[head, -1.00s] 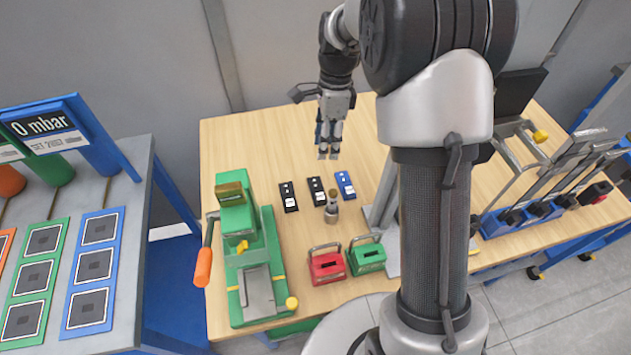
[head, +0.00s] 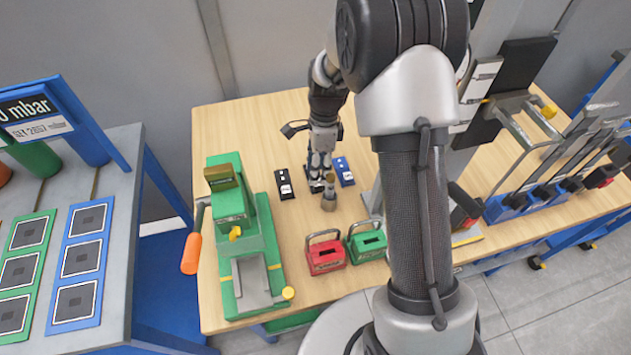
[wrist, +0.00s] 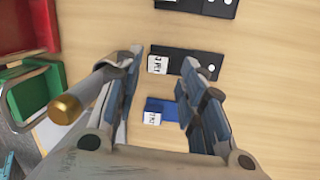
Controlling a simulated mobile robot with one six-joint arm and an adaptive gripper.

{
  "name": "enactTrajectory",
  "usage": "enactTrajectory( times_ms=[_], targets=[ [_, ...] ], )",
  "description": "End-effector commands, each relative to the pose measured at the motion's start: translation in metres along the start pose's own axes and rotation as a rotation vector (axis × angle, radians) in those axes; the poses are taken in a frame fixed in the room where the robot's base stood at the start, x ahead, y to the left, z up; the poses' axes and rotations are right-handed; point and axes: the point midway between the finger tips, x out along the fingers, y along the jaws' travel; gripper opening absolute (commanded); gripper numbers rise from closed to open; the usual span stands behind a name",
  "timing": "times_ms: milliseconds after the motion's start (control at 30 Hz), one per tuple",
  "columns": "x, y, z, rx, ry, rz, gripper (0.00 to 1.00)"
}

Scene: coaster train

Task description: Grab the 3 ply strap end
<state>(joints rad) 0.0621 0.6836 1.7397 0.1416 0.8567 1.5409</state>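The strap end whose label appears to read 3 PLY (wrist: 178,60) is the middle black one of three in the wrist view. My gripper (wrist: 164,60) is open, with one finger on each side of that strap end's labelled part. I cannot tell whether the fingers touch it. In the head view my gripper (head: 318,182) is low over the middle strap end and mostly hides it. Another black strap end (head: 285,184) lies to its left and a blue one (head: 344,172) to its right.
A brass-tipped handled tool (head: 329,196) stands close by my gripper, beside the left finger in the wrist view. A red box (head: 325,256) and a green box (head: 368,243) are nearer the front. A green press (head: 236,210) stands to the left.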

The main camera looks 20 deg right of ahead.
Motion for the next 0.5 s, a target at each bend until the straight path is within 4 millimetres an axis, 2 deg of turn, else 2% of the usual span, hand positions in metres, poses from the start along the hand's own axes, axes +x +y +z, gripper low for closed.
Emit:
enactTrajectory(
  times_ms=[33, 200, 467, 500],
  targets=[
    [0.013, 0.001, 0.001, 0.000, 0.000, 0.004, 0.37],
    [0.036, 0.002, 0.001, -0.001, 0.001, 0.002, 0.37],
    [0.038, 0.002, 0.001, -0.001, 0.000, 0.001, 0.37],
    [0.038, 0.002, 0.001, -0.001, 0.000, 0.001, 0.34]
  ],
)
